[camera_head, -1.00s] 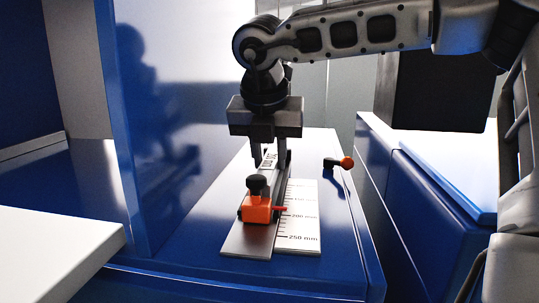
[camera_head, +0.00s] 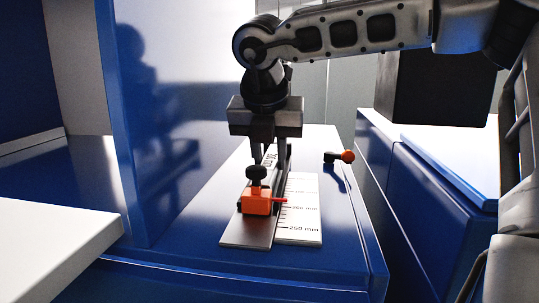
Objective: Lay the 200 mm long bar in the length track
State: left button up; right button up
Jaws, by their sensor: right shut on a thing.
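The length track (camera_head: 246,236) is a grey metal strip on the blue rack top, with a white millimetre scale plate (camera_head: 298,231) on its right. An orange slider (camera_head: 257,207) with a black knob and a red pointer sits across its near part, the pointer near the 200 mm mark. My right gripper (camera_head: 269,160) is above the track behind the slider, fingers pointing down, shut on a narrow grey piece that looks like the bar. The bar is mostly hidden by the fingers and slider; I cannot tell whether it touches the track. My left gripper is not in view.
A tall blue panel (camera_head: 170,120) rises on the left. A white surface (camera_head: 60,245) is at the near left. A blue cabinet (camera_head: 430,200) and a dark box (camera_head: 435,90) are at the right.

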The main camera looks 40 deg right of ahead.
jog(key=o, duration=1.1)
pick_arm(q)
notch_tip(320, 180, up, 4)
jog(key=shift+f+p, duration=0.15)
jog(key=shift+p, duration=0.9)
pick_arm(e)
jog(key=v, duration=1.6)
